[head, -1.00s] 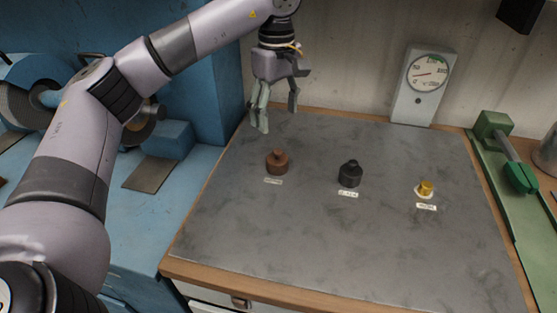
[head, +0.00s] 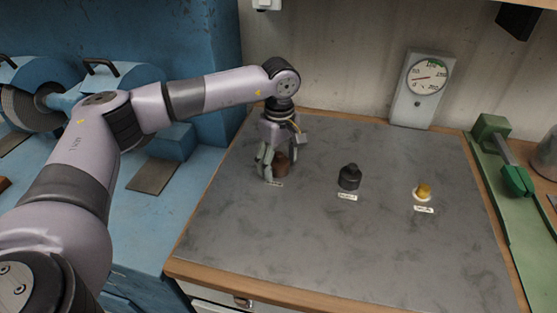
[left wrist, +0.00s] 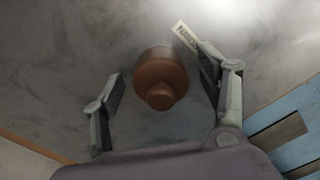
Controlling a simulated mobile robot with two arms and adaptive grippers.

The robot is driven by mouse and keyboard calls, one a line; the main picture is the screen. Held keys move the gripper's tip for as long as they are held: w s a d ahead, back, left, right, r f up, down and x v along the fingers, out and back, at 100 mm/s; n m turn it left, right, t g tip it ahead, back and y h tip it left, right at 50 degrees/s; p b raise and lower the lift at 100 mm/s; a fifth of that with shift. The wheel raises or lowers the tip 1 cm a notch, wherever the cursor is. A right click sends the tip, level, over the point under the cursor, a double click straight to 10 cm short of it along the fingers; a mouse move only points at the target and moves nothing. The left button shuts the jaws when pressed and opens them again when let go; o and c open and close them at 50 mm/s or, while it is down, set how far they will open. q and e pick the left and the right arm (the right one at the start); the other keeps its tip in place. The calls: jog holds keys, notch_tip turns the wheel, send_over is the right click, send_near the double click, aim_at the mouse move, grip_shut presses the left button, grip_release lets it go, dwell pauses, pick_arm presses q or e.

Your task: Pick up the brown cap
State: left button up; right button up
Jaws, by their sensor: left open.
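The brown cap (head: 281,165) stands on the grey worktop at the left of a row of three caps. It is partly hidden by my left gripper (head: 275,171) in the head view. In the left wrist view the brown cap (left wrist: 160,80) lies between the two spread fingers of my left gripper (left wrist: 160,100), with a gap on each side. The left gripper is open, low over the worktop and around the cap. My right gripper is not in view.
A black cap (head: 349,177) and a yellow cap (head: 424,191) stand to the right, each with a label in front. A dial gauge (head: 422,88) stands at the back. A green tool (head: 510,170) lies along the right edge. The front worktop (head: 330,250) is clear.

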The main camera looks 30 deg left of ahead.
pick_arm(q)
jog(key=shift+c, duration=0.2)
jog(key=c, duration=1)
notch_tip(320, 180, up, 19)
jog(key=b, duration=0.1)
notch_tip(320, 180, up, 5)
jog(key=p, duration=0.4)
send_over(279, 154)
dwell(0.4)
